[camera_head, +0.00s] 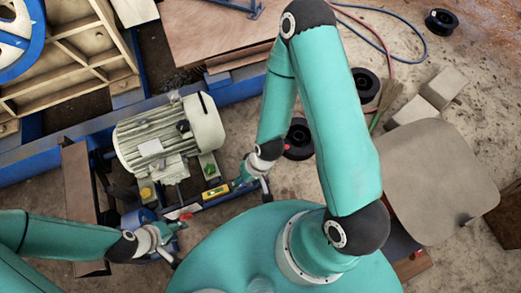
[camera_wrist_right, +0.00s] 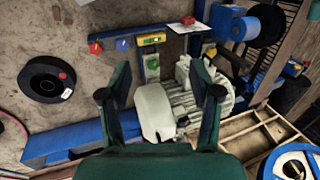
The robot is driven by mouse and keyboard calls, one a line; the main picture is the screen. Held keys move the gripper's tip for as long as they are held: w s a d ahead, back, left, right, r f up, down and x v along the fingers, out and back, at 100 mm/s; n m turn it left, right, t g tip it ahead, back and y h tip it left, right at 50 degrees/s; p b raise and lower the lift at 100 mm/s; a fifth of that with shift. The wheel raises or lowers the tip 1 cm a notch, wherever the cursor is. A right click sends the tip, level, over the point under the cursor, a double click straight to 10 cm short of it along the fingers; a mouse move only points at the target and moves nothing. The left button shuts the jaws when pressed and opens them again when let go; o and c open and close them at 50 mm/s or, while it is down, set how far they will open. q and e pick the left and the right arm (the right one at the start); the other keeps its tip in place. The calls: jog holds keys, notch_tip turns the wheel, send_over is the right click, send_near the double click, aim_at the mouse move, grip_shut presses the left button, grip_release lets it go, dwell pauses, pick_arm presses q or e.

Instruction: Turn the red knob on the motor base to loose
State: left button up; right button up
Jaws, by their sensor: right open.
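The grey ribbed motor (camera_head: 165,135) sits on its dark base beside the blue frame; it also shows in the right wrist view (camera_wrist_right: 172,108). In that wrist view a red knob (camera_wrist_right: 95,48) is at the left end of the base, next to a blue part (camera_wrist_right: 122,44). A second red piece (camera_wrist_right: 188,20) is at the top. My right gripper (camera_head: 252,184) is near the base's right end. Its fingers (camera_wrist_right: 160,93) are spread and empty, apart from the red knob. My left gripper (camera_head: 176,232) is by the base's front left, near a red piece (camera_head: 185,216); its jaw opening is unclear.
A yellow level (camera_head: 209,193) lies along the base, with a green knob (camera_head: 210,170) and a yellow knob (camera_head: 147,192) nearby. The blue frame (camera_head: 60,142) runs behind the motor. Black spools (camera_head: 299,138) and pale blocks (camera_head: 444,87) lie on the floor to the right.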

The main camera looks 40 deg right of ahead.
jog(key=shift+o, duration=1.1)
jog(key=w+d+f+m+h+b, duration=0.1)
jog(key=w+d+f+m+b, duration=0.1)
jog(key=f+m+b, duration=0.3)
jog(key=w+d+f+m+h+b, duration=0.1)
jog(key=w+d+f+m+b, duration=0.2)
jog(key=d+f+m+b, duration=0.1)
notch_tip(320, 180, down, 4)
jog(key=shift+w+d+r+m+t+b, duration=0.25)
jog(key=shift+m+b, duration=0.2)
jog(key=shift+m, duration=0.65)
jog(key=w+d+f+m+h+b, duration=0.1)
jog(key=w+d+f+m+b, duration=0.15)
jog(key=f+m+b, duration=0.6)
jog(key=w+d+f+m+g+b, duration=0.1)
jog(key=w+d+f+m+b, duration=0.15)
jog(key=f+m+b, duration=0.65)
jog(key=w+d+f+m+h+b, duration=0.1)
jog(key=w+d+f+m+b, duration=0.2)
jog(key=m, duration=1.1)
jog(key=shift+n, duration=0.25)
jog(key=f+b, duration=0.2)
jog(key=f, duration=0.3)
jog(key=f+b, duration=0.3)
jog(key=f, duration=0.3)
jog(key=s+d+f+b, duration=0.1)
jog(key=f+b, duration=0.2)
jog(key=f, duration=0.2)
jog(key=shift+f, duration=0.35)
